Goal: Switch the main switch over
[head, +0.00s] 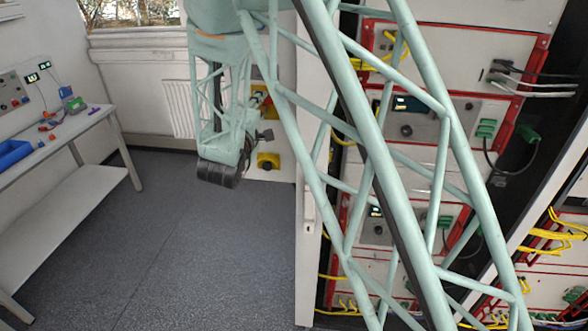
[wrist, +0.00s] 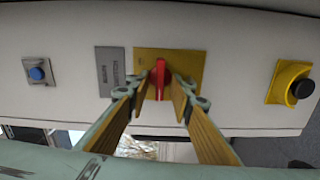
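The main switch is a red handle (wrist: 160,72) on a yellow plate (wrist: 196,62), fixed to a pale panel. In the wrist view the handle stands across the panel's width, along the picture's vertical. My gripper (wrist: 160,88) is open, with one finger on each side of the handle and a gap showing on both sides. Whether the fingertips reach past the handle's front is hard to tell. In the head view my arm partly hides the switch.
In the head view a cabinet with cables (head: 405,130) stands right, a bench (head: 60,135) left; the floor between is clear.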

